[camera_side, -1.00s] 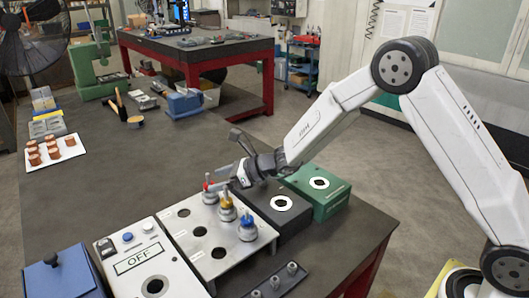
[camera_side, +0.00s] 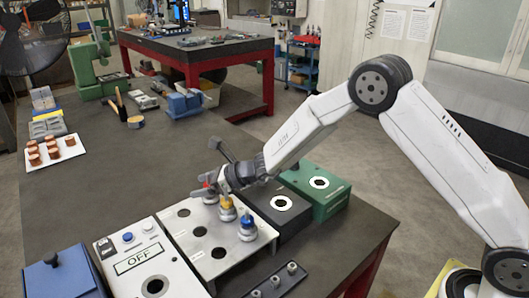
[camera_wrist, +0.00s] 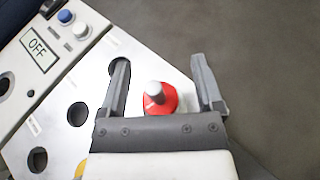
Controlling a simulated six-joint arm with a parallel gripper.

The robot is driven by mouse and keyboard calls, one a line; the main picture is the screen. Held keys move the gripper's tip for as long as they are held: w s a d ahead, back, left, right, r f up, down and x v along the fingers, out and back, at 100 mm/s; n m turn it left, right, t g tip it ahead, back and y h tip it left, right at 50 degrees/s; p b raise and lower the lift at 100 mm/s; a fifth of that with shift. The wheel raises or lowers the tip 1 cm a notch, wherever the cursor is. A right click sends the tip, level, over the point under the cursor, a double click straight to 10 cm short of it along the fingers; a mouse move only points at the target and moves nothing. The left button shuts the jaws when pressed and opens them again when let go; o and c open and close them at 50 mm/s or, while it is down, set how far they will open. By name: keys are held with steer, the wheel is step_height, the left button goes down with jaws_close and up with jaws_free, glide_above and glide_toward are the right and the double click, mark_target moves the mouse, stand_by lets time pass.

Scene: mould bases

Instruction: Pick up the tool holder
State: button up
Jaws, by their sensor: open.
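Three tool holders with grey bases stand in a row on a silver plate (camera_side: 232,264): a red one (camera_side: 209,199), a yellow one (camera_side: 227,212) and a blue one (camera_side: 247,229). My gripper (camera_side: 207,187) is at the red one, at the far end of the row, and partly hides its top. In the wrist view, my gripper (camera_wrist: 160,62) is open with one finger on each side of the red tool holder (camera_wrist: 163,104). A gap shows on both sides, so the fingers are not closed on it. The red holder is upright in the plate.
The plate has a row of empty holes on its left. A white OFF box (camera_side: 133,247) and a blue box (camera_side: 62,277) stand left of it. A black box (camera_side: 270,220) and a green box (camera_side: 325,201) stand right. Copper pieces sit on a white tray (camera_side: 66,155) farther back.

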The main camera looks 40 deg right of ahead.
jaws_close()
stand_by(0.3)
stand_by(1.1)
steer(key=shift+r, duration=0.1)
